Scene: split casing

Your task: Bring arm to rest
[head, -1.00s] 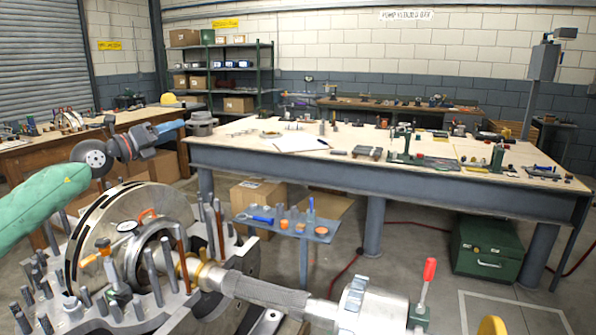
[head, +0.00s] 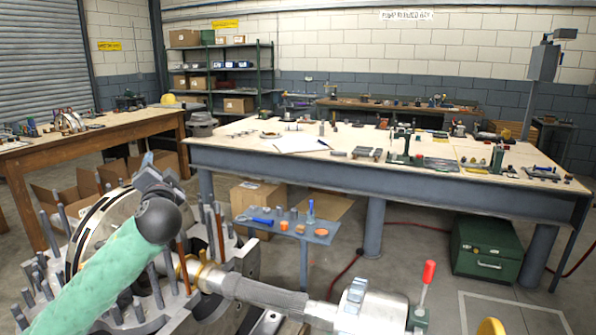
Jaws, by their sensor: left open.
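My left arm, in a green sleeve, comes in from the lower left over the split casing (head: 228,318). Its dark wrist is bent away from the camera, and my left gripper (head: 148,164) is small and partly hidden beyond it, open, with a blue tip showing. I see nothing held in it. It appears above the far left part of the casing; contact cannot be told. The casing has several upright studs and a large round disc (head: 92,228), partly covered by my arm. A shaft (head: 262,292) runs right from it. My right gripper is not in view.
A low blue-grey stand (head: 318,235) with orange rings and a blue tool stands behind the casing. A long workbench (head: 240,146) with many small parts is beyond it. A wooden bench (head: 40,160) stands at left. A red-topped lever (head: 428,272) rises at the right front.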

